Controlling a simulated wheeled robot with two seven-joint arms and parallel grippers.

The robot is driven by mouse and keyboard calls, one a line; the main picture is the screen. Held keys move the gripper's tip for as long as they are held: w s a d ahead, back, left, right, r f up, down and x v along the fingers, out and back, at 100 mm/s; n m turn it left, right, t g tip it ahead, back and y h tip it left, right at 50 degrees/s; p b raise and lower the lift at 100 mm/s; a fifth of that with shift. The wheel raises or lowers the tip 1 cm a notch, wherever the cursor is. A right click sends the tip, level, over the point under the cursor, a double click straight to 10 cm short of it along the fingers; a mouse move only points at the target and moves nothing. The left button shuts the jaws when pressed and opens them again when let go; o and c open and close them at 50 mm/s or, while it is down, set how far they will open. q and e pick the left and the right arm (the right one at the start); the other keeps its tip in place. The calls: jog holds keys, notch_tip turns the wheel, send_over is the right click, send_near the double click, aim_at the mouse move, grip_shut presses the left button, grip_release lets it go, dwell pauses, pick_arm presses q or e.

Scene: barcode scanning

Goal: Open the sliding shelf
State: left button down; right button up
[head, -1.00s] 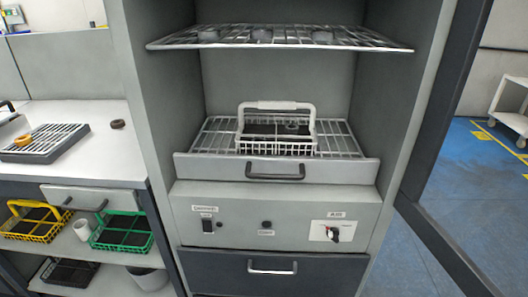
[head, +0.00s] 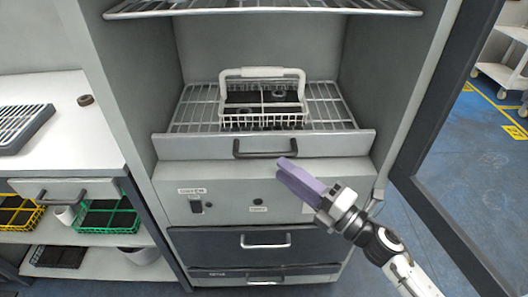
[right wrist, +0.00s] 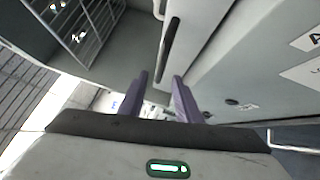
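The sliding shelf (head: 195,147) is a wire rack with a grey front panel, inside the open cabinet. Its dark bar handle (head: 265,154) is on the front panel, and it also shows in the right wrist view (right wrist: 169,48). My right gripper (head: 286,170) has purple fingers, just below and right of the handle in the head view. In the right wrist view, the fingers (right wrist: 160,77) are apart with nothing between them, and the handle lies ahead of the gap. My left gripper is not in view.
A white wire basket (head: 263,122) with a raised handle stands on the shelf. An upper rack (head: 262,9) is above. Below are a control panel (head: 228,205) and a drawer handle (head: 265,240). The open door (head: 430,100) stands at the right. A counter (head: 60,150) is at the left.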

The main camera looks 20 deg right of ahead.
aim_at(264, 155)
jog(key=p+x, duration=0.1)
jog(key=x, duration=0.6)
jog(key=shift+w+a, duration=0.15)
jog(key=shift+w, duration=0.2)
grip_shut()
